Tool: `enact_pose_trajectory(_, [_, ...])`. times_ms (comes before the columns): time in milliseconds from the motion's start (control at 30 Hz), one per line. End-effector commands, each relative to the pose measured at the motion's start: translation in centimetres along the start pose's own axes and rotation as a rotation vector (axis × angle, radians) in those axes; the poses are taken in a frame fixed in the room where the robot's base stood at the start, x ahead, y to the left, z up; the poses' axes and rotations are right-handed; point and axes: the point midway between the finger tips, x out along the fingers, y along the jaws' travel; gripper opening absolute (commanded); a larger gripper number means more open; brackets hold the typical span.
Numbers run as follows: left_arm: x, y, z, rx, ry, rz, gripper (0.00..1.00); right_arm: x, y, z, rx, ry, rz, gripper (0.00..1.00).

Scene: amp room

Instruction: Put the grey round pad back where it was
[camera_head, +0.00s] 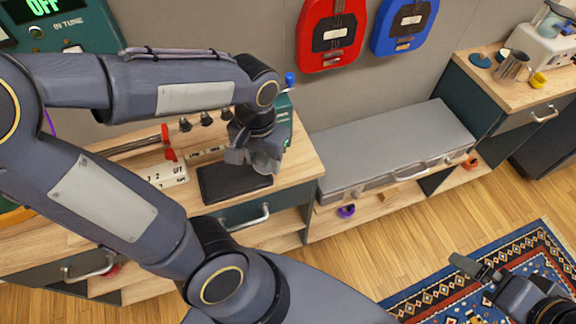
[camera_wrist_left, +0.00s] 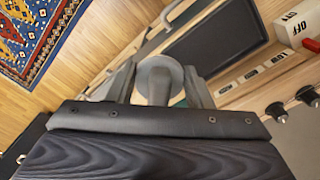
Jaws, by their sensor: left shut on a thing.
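The grey round pad (camera_head: 268,165) is held in my left gripper (camera_head: 252,155), above the right end of the counter, by the right edge of a flat black tray or mat. In the left wrist view the pad (camera_wrist_left: 160,68), a grey disc with a thick grey stem, sits between the two fingers of my left gripper (camera_wrist_left: 158,88). The black mat (camera_head: 222,186) lies on the counter; it also shows in the left wrist view (camera_wrist_left: 225,40). The gap under the pad cannot be judged. My right gripper (camera_head: 478,270) is low over the rug, with nothing seen in it; its jaw opening is unclear.
A teal device (camera_head: 284,118) with a blue knob stands behind the gripper. A grey case (camera_head: 395,150) lies on the lower bench at right. A patterned rug (camera_head: 520,245) covers the floor.

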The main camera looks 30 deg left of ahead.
Motion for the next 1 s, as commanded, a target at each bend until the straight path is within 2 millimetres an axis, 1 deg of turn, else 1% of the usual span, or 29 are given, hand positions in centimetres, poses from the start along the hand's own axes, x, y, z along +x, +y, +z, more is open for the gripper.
enact_pose_trajectory(33, [0.4, -0.4, 1.1, -0.004, 0.009, -0.002, 0.25, 0.7, 0.3, 0.3, 0.0, 0.0, 0.0, 1.0])
enact_pose_trajectory(133, [0.4, -0.9, 2.6, -0.009, 0.012, -0.013, 0.25, 1.0, 0.5, 0.5, 0.0, 0.0, 0.0, 1.0])
enact_pose_trajectory(200, [0.4, -1.1, 3.0, -0.012, 0.013, -0.018, 0.25, 1.1, 0.5, 0.5, 0.0, 0.0, 0.0, 1.0])
enact_pose_trajectory(267, [0.6, -1.1, 2.8, -0.013, 0.011, -0.02, 0.25, 1.1, 0.5, 0.5, 0.0, 0.0, 0.0, 1.0])
enact_pose_trajectory(367, [1.3, -1.0, 1.3, -0.012, 0.006, -0.023, 0.25, 1.1, 0.5, 0.5, 0.0, 0.0, 0.0, 1.0])
enact_pose_trajectory(667, [4.5, -0.5, -6.0, -0.014, 0.005, -0.024, 0.25, 0.8, 0.4, 0.4, 0.0, 0.0, 0.0, 1.0])
enact_pose_trajectory(700, [5.5, -0.4, -6.6, -0.015, 0.004, -0.023, 0.25, 0.9, 0.4, 0.5, 0.0, 0.0, 0.0, 1.0])
enact_pose_trajectory(800, [7.4, -0.3, -8.1, -0.014, 0.005, -0.023, 0.25, 1.0, 0.4, 0.5, 0.0, 0.0, 0.0, 1.0])
enact_pose_trajectory(900, [8.6, -0.2, -9.2, -0.014, 0.008, -0.021, 0.25, 1.0, 0.4, 0.5, 0.0, 0.0, 0.0, 1.0])
enact_pose_trajectory(1000, [9.3, -0.2, -10.0, -0.014, 0.012, -0.02, 0.25, 0.9, 0.4, 0.5, 0.0, 0.0, 0.0, 1.0])
